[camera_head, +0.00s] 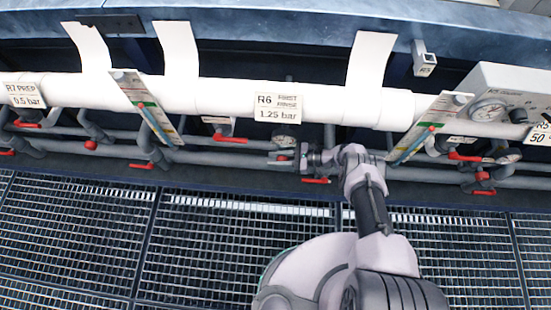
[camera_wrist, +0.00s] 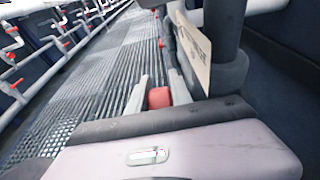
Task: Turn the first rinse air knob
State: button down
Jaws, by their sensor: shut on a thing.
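The R6 first rinse label (camera_head: 278,107), reading 1.25 bar, is on the white pipe in the middle of the head view. Below it, my gripper (camera_head: 289,160) reaches from the right to a small red knob (camera_head: 282,158) on the grey pipework. In the wrist view the red knob (camera_wrist: 159,98) sits between the two grey fingers of my gripper (camera_wrist: 158,92), which are shut on it. The knob's turn angle cannot be told. My gripper hides part of the valve behind it.
A round gauge (camera_head: 284,142) is just above my gripper. A red lever (camera_head: 315,181) lies just below it, and another red lever (camera_head: 230,139) is to the left. A slanted flow tube (camera_head: 425,128) stands to the right. Metal grating (camera_head: 230,240) covers the floor.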

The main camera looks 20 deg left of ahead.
aim_at(285, 159)
jog(key=c, duration=1.4)
grip_release()
jog(key=shift+c, duration=0.2)
jog(key=v, duration=0.7)
jog(key=shift+d+r, duration=0.1)
jog(key=shift+d, duration=0.15)
